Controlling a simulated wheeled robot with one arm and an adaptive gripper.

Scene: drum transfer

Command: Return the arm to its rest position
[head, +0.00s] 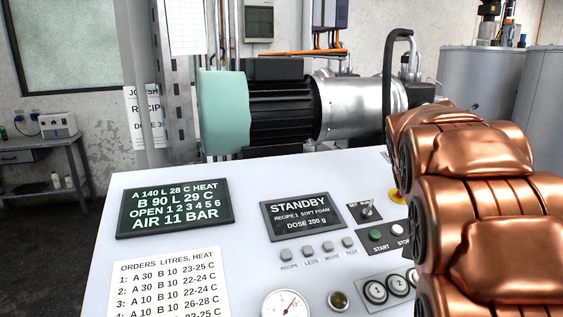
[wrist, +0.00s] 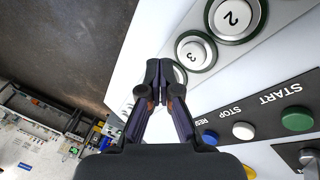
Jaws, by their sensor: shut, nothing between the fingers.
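My gripper (wrist: 159,68) is in the wrist view, its dark fingers together and nothing between them. It hangs over the white control panel (wrist: 140,60), near the round buttons 3 (wrist: 195,52) and 2 (wrist: 235,17); how far above the panel it is I cannot tell. In the head view my copper-coloured arm fills the right side and hides part of the panel. My gripper is not visible in the head view.
The panel carries a STANDBY display (head: 302,216), a green-text display (head: 174,208), a gauge (head: 287,304) and a toggle switch (head: 367,208). A motor and pump unit (head: 283,112) stands behind it. Grey drums (head: 483,80) stand at the back right. Dark floor lies left of the panel.

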